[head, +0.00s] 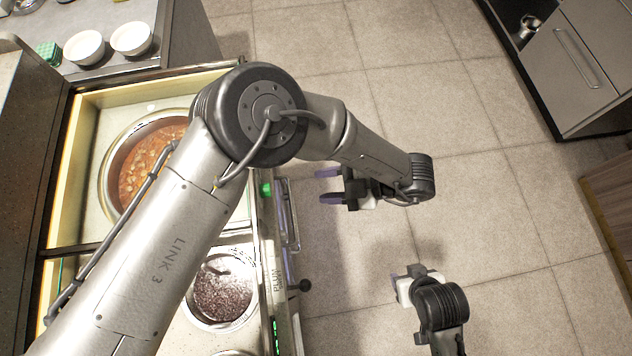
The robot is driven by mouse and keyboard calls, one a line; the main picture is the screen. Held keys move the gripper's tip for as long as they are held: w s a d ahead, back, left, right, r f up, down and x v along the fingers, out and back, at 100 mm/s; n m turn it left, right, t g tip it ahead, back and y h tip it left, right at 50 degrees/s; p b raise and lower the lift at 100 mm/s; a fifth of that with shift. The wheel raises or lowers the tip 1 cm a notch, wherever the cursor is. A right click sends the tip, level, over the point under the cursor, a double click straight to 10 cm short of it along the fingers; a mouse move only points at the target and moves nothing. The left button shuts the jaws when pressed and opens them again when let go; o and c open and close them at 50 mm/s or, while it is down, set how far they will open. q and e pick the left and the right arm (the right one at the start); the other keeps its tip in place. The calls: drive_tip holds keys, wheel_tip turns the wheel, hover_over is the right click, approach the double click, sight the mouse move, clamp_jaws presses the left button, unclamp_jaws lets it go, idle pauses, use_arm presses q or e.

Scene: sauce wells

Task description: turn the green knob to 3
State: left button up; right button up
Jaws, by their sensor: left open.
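My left gripper (330,185) is open and empty, with its two purple-tipped fingers apart. It hangs over the floor, to the right of the counter's front panel, and its fingers point left toward it. A small green patch (266,189) shows on the front panel beside my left arm; I cannot tell whether it is the green knob or a lit display. Any number marks are too small to read. My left arm hides part of the panel and counter. My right gripper (402,288) is lower right over the floor, apart from the counter; its fingers are not clear.
A well of orange-red sauce (138,170) and a well of dark sauce (223,292) sit in the counter. A black knob (304,285) and a metal handle (290,215) stick out from its front. White bowls (131,38) stand at the back. The tiled floor (480,200) is clear.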

use_arm(q)
drive_tip(key=shift+d+r, duration=0.3)
drive_tip(key=shift+d, duration=0.35)
